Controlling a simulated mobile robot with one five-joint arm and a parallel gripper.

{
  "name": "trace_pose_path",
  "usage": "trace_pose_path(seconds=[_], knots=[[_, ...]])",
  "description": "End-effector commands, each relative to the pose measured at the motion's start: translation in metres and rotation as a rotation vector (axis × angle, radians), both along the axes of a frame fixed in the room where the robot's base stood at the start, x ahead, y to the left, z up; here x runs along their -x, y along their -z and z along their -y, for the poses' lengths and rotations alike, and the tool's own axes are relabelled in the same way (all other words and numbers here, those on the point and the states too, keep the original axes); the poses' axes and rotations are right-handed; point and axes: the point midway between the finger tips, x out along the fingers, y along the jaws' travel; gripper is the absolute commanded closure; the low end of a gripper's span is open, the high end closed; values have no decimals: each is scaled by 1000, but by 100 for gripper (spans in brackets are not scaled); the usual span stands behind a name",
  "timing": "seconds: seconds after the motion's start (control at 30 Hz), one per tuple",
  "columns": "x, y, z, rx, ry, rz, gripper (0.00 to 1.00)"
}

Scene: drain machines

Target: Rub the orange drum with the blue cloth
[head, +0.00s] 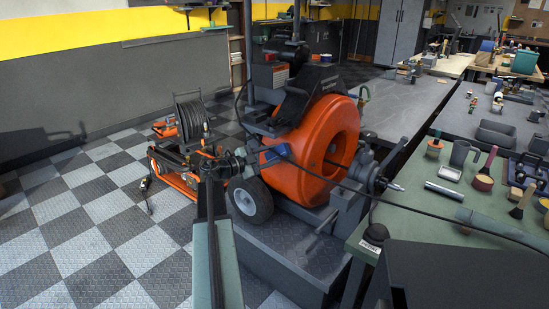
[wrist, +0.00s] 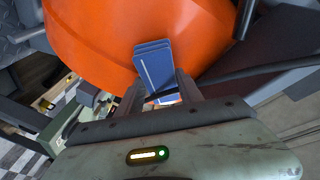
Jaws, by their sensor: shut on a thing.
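The orange drum (head: 313,150) stands upright on the drain machine, its round side turned partly toward me in the head view. In the wrist view the drum (wrist: 110,45) fills the upper middle. My gripper (wrist: 161,97) is shut on the folded blue cloth (wrist: 154,70), which sticks out beyond the fingertips against the drum's surface. In the head view the blue cloth (head: 282,149) shows as a small patch at the drum's left side. The cloth looks very close to the drum; whether it touches cannot be told for certain.
A green-topped bench (head: 420,230) with brushes and tools stands to the right. A black cable (head: 420,212) runs from the drum across it. The machine's wheel (head: 249,200) and dark platform (head: 290,240) lie below. A smaller reel machine (head: 190,120) stands left, on open checkered floor (head: 90,230).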

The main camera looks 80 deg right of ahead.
Motion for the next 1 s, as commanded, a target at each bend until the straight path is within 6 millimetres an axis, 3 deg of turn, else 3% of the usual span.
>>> trace_pose_path(seconds=[0.23,0.53,1.0], knots=[[3,0,-4,0,-1,1,90],[30,0,-17,-1,1,1,90],[52,0,-28,0,4,1,90]])
